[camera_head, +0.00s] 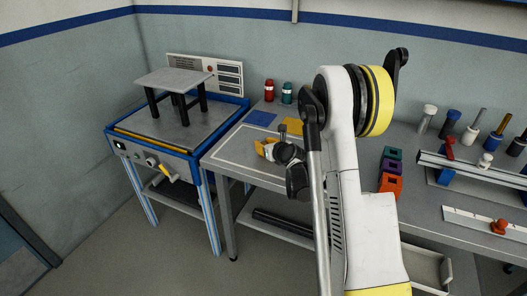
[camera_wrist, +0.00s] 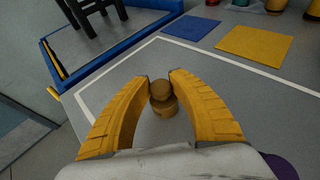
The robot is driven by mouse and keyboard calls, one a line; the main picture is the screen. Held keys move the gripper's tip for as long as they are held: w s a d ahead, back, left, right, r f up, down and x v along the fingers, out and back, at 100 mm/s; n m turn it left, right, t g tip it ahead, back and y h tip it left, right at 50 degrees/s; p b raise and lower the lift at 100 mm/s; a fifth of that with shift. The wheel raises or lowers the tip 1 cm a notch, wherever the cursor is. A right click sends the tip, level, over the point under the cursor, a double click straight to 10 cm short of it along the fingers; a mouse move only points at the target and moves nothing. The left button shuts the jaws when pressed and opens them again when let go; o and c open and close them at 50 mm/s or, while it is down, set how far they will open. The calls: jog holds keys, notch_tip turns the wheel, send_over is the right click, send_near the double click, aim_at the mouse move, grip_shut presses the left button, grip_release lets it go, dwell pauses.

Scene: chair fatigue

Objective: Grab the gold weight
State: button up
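The gold weight (camera_wrist: 163,105) is a small brownish-gold cylinder with a round knob on top. In the wrist view it is upright between the tips of my gripper (camera_wrist: 160,83). The two curved yellow fingers are drawn in, and their tips appear to meet the knob on both sides, with no clear gap. I cannot tell whether the weight's base touches the table. In the head view my gripper (camera_head: 267,150) is low over the left part of the grey table, and I cannot make out the weight there.
A blue mat (camera_head: 261,118) and a yellow mat (camera_head: 293,127) lie behind my gripper. Red (camera_head: 269,90) and green (camera_head: 288,92) containers stand at the back. A blue-framed bench (camera_head: 155,131) holding a small stool (camera_head: 175,82) is left. Coloured blocks (camera_head: 390,169) and a rail fixture (camera_head: 470,169) are right.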

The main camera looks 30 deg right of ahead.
grip_shut()
